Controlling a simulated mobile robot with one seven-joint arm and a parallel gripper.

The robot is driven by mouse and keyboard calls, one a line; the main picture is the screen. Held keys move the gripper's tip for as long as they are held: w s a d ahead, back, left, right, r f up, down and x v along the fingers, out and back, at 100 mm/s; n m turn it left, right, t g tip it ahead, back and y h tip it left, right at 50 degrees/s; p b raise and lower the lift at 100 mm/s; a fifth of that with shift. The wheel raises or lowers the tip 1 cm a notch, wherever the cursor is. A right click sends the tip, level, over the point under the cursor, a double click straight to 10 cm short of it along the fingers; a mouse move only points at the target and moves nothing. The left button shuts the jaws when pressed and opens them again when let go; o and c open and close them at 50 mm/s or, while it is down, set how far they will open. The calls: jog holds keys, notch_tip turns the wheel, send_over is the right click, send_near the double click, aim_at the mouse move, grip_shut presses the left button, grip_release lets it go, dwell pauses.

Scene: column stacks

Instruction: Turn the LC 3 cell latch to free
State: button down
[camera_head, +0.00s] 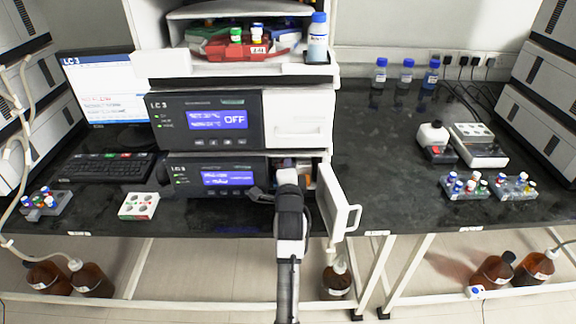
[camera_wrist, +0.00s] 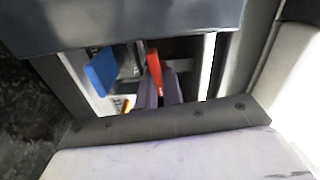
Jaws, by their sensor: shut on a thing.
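The lower LC 3 module (camera_head: 218,166) has a lit blue display, and its white door (camera_head: 338,204) stands open to the right. My gripper (camera_head: 287,178) reaches into the open bay, and my arm hides most of it in the head view. In the wrist view my gripper (camera_wrist: 161,97) has its fingertips close together around the lower end of a red-orange lever (camera_wrist: 155,62), which looks like the cell latch. The lever points up, tilted slightly. A blue tab (camera_wrist: 101,71) sits to its left. The latch markings cannot be read.
The upper LC 3 module (camera_head: 207,120) shows OFF above the bay. A small white tray (camera_head: 138,206) and a keyboard (camera_head: 108,168) are on the bench at left. Vial racks (camera_head: 466,186) stand at right. The bench between the door and these racks is clear.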

jog(key=c, duration=1.5)
grip_release()
jog(key=shift+c, duration=0.2)
jog(key=shift+f, duration=0.1)
jog(key=shift+s+f, duration=0.1)
